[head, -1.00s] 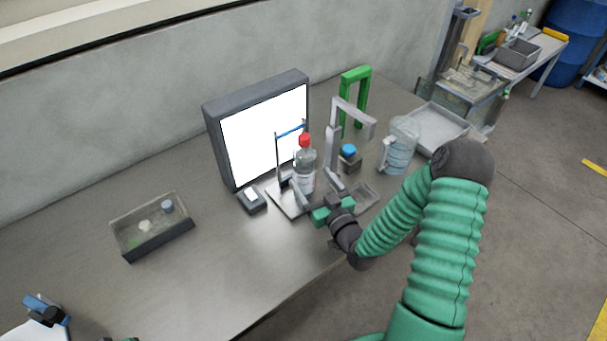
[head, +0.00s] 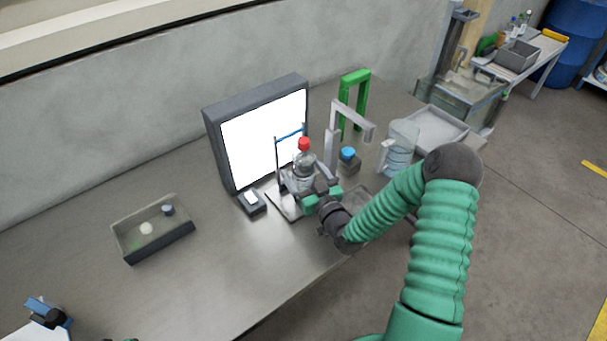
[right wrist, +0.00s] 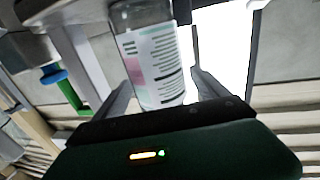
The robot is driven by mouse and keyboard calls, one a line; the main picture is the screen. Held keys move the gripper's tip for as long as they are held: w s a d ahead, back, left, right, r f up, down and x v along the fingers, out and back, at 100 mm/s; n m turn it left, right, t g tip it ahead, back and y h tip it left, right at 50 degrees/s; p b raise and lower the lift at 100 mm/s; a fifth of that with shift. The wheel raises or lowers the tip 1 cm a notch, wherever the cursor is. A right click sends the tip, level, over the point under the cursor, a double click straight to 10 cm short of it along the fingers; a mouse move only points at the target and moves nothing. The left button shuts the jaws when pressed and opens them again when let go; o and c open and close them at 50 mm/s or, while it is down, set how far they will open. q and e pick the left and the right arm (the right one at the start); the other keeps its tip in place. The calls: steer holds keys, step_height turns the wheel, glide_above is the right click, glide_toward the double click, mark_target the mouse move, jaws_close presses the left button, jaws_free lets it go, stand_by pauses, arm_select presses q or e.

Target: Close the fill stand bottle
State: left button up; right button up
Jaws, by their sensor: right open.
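The clear bottle (head: 304,163) stands upright on the fill stand (head: 283,205), in front of the bright panel. A red cap (head: 304,143) shows at the top of the bottle; how tightly it sits I cannot tell. My right gripper (head: 304,188) is low at the bottle, reaching from the right, and hides its lower part. In the right wrist view the bottle's printed label (right wrist: 155,65) lies between the open fingers (right wrist: 165,95), with a gap visible on the right side.
The lit panel (head: 265,135) stands behind the stand. A grey post with an arm (head: 333,150), a blue-topped block (head: 348,160) and a clear jug (head: 400,150) are to the right. A shallow bin (head: 150,250) with small parts is left.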

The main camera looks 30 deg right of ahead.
mark_target(308, 170)
jaws_close()
stand_by(0.4)
steer(key=shift+r, duration=0.1)
steer(key=shift+r, duration=0.4)
step_height(308, 170, up, 3)
steer(key=shift+s+a+f, duration=0.1)
arm_select(q)
steer(key=shift+f, duration=0.25)
arm_select(e)
steer(key=s+a, duration=0.1)
steer(key=s, duration=0.2)
steer(key=s+a, duration=0.1)
steer(key=shift+s+a, duration=0.3)
steer(key=shift+a, duration=0.05)
arm_select(q)
steer(key=w+p+v, duration=0.2)
steer(key=p+v, duration=0.9)
steer(key=shift+w+r, duration=0.3)
steer(key=shift+r, duration=0.2)
arm_select(e)
steer(key=s+a+r, duration=0.1)
steer(key=s+a, duration=0.4)
steer(key=s, duration=0.4)
steer(key=shift+r, duration=0.15)
